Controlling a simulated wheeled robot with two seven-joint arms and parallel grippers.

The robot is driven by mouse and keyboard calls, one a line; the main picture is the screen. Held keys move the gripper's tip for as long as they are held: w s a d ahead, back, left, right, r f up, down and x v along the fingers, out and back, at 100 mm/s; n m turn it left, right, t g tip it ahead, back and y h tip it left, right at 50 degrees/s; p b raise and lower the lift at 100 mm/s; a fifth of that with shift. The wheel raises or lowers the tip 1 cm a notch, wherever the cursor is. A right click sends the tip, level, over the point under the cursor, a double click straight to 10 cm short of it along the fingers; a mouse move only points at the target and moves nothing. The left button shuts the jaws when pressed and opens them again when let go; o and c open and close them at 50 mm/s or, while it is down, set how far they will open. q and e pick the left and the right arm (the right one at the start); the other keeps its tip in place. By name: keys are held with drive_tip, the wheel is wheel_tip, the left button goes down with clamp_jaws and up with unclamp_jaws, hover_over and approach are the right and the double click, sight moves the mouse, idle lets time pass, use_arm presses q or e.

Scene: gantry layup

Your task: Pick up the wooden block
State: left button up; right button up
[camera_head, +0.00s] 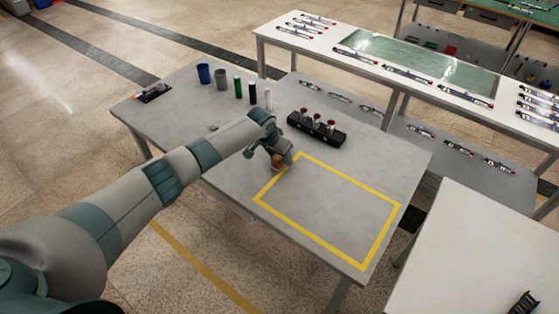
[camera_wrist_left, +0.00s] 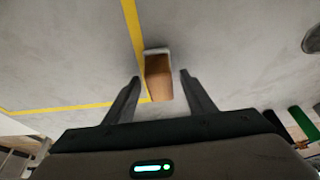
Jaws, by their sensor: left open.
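The wooden block (camera_wrist_left: 158,78) is small and brown with a paler end, and lies on the grey table at the yellow tape line. In the head view the block (camera_head: 277,161) is mostly hidden by my left gripper (camera_head: 279,163) near the taped outline's far left corner. In the left wrist view my left gripper (camera_wrist_left: 160,76) is open, with the block in the picture between its two fingers and a gap on each side. Whether the fingertips are down at the block's height is hard to tell. My right gripper is not in view.
A black holder (camera_head: 316,129) with red-topped items stands behind the taped outline. A blue cup (camera_head: 204,74), a grey cup (camera_head: 221,78) and several upright cylinders stand along the back. The taped area (camera_head: 330,208) is empty. A white table (camera_head: 475,255) stands at right.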

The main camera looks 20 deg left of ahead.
use_arm(q)
drive_tip(key=c, duration=1.2)
drive_tip(key=shift+r, duration=0.2)
drive_tip(key=shift+r+b, duration=0.45)
drive_tip(key=shift+r, duration=0.2)
wheel_tip(320, 180, up, 2)
drive_tip(key=shift+d+r+b, duration=0.15)
drive_tip(key=shift+r+b, duration=0.1)
drive_tip(key=shift+b, duration=0.4)
drive_tip(key=shift+s+d+r+b, duration=0.55)
drive_tip(key=shift+d+r, duration=0.6)
drive_tip(key=shift+d, duration=0.7)
drive_tip(key=shift+s+d+r+b, duration=0.5)
drive_tip(key=shift+d+r, duration=0.65)
drive_tip(key=shift+d, duration=0.65)
drive_tip(key=shift+s+d+r+b, duration=0.35)
drive_tip(key=shift+d+r+b, duration=0.35)
drive_tip(key=shift+d+r, duration=0.8)
drive_tip(key=shift+d+f, duration=0.35)
